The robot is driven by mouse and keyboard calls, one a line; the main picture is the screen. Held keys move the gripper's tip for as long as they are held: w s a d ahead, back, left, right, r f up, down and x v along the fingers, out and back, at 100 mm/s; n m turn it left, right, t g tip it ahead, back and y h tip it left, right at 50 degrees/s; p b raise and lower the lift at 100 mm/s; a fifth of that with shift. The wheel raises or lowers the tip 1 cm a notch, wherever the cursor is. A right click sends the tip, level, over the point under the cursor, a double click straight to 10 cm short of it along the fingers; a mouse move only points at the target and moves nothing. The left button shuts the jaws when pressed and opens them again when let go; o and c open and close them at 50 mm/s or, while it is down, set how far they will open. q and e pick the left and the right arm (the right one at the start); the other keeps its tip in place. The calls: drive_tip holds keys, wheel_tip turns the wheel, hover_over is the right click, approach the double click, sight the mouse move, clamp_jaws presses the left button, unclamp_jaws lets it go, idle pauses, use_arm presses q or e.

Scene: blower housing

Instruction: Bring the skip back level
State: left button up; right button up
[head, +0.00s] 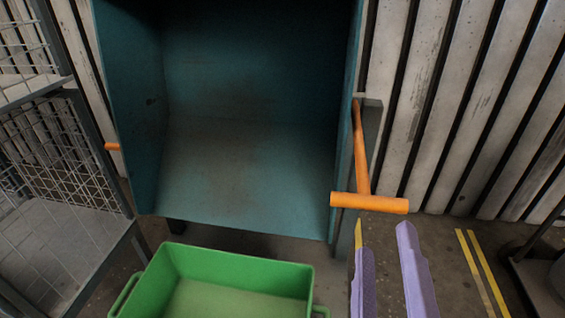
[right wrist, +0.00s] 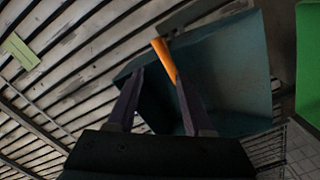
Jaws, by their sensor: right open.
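The teal skip (head: 245,165) is tipped forward in the head view, with its open mouth facing me and its front lip low above the green crate. An orange lever with a crossbar grip (head: 368,202) is on its right side. My right gripper (head: 382,240) has purple fingers, open and empty, just below the crossbar in the head view. In the right wrist view the orange lever (right wrist: 163,58) shows between and beyond the open fingers (right wrist: 159,76), with the teal skip (right wrist: 225,70) behind. Contact cannot be made out. My left gripper is not in view.
A green crate (head: 240,270) stands on the floor below the skip's lip. Wire mesh shelving (head: 60,150) is close on the left. A corrugated wall (head: 470,100) is behind. Yellow lines (head: 482,272) mark the floor at right, with a dark object (head: 540,270) beyond them.

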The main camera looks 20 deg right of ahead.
sight(367, 208)
drive_tip(key=x, duration=0.6)
drive_tip(key=a+f+x, duration=0.1)
drive_tip(key=x, duration=0.2)
drive_tip(key=shift+w, duration=0.6)
